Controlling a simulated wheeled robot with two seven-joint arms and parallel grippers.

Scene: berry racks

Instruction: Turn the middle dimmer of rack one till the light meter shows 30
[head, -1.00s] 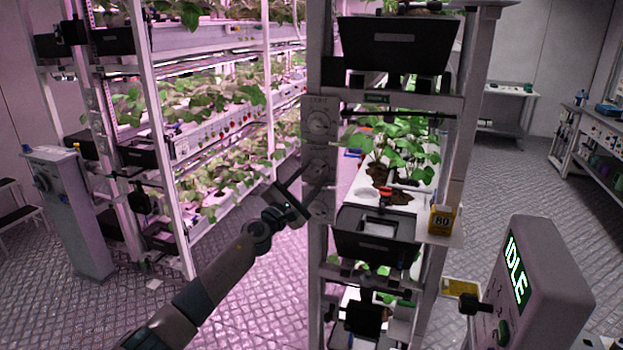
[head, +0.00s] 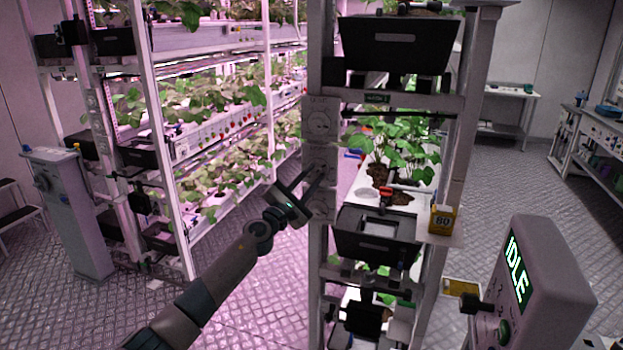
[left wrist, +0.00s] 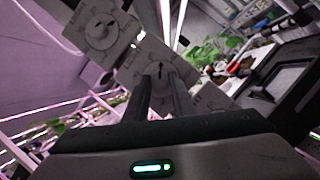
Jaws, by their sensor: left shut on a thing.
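Rack one's upright carries a pale panel with three round dimmers in a column: the top dimmer (head: 318,124), the middle dimmer (head: 325,162) and a lower one (head: 321,207). My left gripper (head: 318,173) reaches in from the lower left with its fingertips at the middle dimmer. In the left wrist view, the two fingers (left wrist: 160,82) sit either side of the middle dimmer's knob (left wrist: 160,70), shut on it. The top dimmer (left wrist: 103,31) is clear of the fingers. A yellow box reading 80 (head: 443,219) stands on the rack's shelf. My right gripper is out of view.
A grey console (head: 545,285) showing IDLE stands at the front right. Black bins (head: 375,235) and strawberry plants (head: 400,150) fill the rack right of the panel. Another planted rack (head: 160,130) stands to the left, with open floor between.

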